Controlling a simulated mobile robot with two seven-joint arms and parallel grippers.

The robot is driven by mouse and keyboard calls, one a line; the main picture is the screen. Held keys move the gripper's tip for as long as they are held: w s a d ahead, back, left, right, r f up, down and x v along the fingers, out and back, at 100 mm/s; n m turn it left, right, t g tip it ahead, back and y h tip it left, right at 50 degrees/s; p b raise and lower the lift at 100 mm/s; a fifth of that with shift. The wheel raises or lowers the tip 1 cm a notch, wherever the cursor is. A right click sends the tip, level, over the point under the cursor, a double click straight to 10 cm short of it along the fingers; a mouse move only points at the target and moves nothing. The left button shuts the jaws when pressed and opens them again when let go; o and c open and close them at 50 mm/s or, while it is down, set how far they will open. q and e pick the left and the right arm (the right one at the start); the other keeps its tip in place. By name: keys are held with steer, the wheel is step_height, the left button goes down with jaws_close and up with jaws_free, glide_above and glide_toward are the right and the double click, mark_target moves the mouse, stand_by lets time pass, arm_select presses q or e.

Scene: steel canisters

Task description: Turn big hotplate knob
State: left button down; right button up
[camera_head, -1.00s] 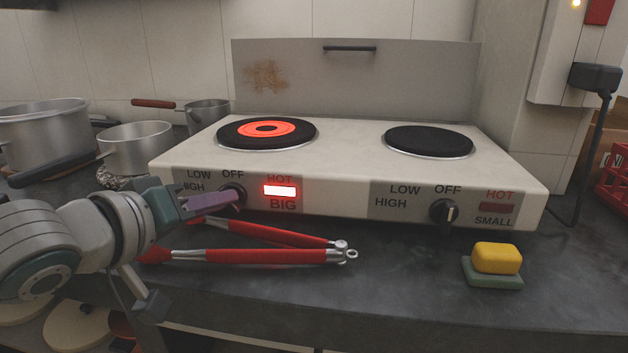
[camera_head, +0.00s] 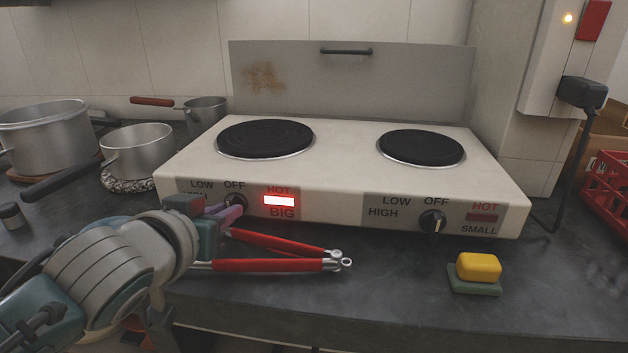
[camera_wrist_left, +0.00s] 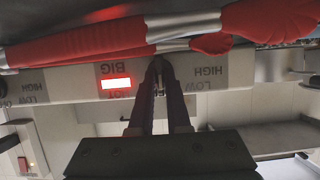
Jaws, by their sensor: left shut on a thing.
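The big hotplate knob (camera_head: 236,199) is dark and sits on the stove's front panel, below "OFF" and left of the lit "HOT" light (camera_head: 279,201). My left gripper (camera_head: 231,209) comes in from the left and is shut on this knob. In the left wrist view, the dark fingers of the left gripper (camera_wrist_left: 159,75) close together at the panel between the labels and hide most of the knob, so its pointer cannot be read. The big hotplate (camera_head: 265,138) is black, with no glow. My right gripper is not in view.
Red-handled tongs (camera_head: 268,265) lie just below the knob, close under my left gripper. The small hotplate knob (camera_head: 433,221) is to the right. A yellow sponge (camera_head: 479,267) lies at the front right. Pots (camera_head: 137,148) stand at the left.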

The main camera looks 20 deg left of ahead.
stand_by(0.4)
arm_select(q)
steer(key=c, duration=1.2)
jaws_free()
steer(key=shift+o, duration=0.2)
steer(key=p+v, duration=0.2)
steer(key=v, duration=0.8)
steer(key=shift+p, duration=0.3)
steer(key=s+d+p, duration=0.1)
steer(key=s+d, duration=0.1)
steer(key=s, duration=0.5)
steer(key=shift+s, duration=0.4)
